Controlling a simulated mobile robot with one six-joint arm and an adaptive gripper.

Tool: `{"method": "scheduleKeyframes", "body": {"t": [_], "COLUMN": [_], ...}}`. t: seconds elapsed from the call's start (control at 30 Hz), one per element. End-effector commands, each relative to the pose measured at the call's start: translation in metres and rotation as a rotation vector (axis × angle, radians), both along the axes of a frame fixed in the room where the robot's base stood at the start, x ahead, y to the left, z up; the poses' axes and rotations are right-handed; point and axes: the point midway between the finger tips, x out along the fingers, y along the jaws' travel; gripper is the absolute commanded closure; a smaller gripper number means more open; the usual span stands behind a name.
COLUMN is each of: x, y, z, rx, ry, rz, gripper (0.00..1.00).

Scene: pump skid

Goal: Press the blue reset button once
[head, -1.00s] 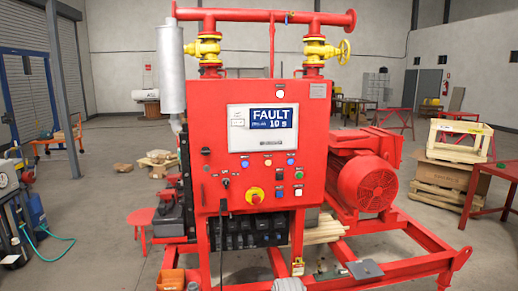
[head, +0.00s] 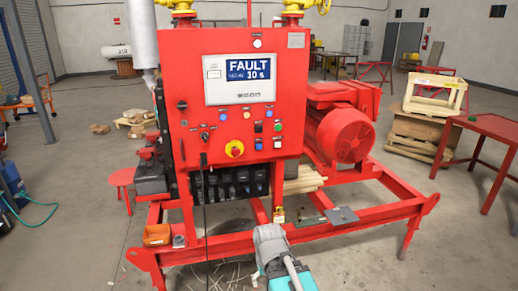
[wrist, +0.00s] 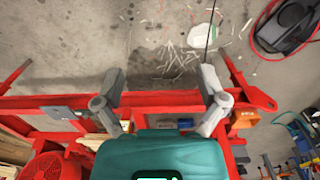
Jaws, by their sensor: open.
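The red control panel (head: 210,150) faces me in the head view, its screen (head: 240,84) reading FAULT. Blue round fittings also show in the upper row, at left (head: 222,117) and right (head: 269,114). The labels are too small to read. My gripper (head: 268,236) is low in front of the skid, below and apart from the panel. In the wrist view my gripper (wrist: 162,76) is open and empty, above the skid frame and floor; no panel button shows clearly there.
A yellow-and-red emergency stop (head: 234,149) and several switches are near the buttons. Red frame rails (head: 350,222) run along the skid's front, with an orange box (head: 157,235) at left. A red motor (head: 343,135) stands right of the panel. A red table (head: 490,125) is at far right.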

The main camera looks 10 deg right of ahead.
Motion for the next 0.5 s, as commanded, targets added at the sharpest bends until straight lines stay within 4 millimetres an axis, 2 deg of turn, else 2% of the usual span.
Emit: {"method": "scheduleKeyframes", "body": {"t": [0.03, 0.4, 0.47, 0.5], "x": [0.0, 0.0, 0.0, 0.0], "y": [0.0, 0.0, 0.0, 0.0], "z": [0.0, 0.0, 0.0, 0.0], "rx": [0.0, 0.0, 0.0, 0.0], "ry": [0.0, 0.0, 0.0, 0.0], "rz": [0.0, 0.0, 0.0, 0.0], "gripper": [0.19, 0.88, 0.99, 1.0]}}
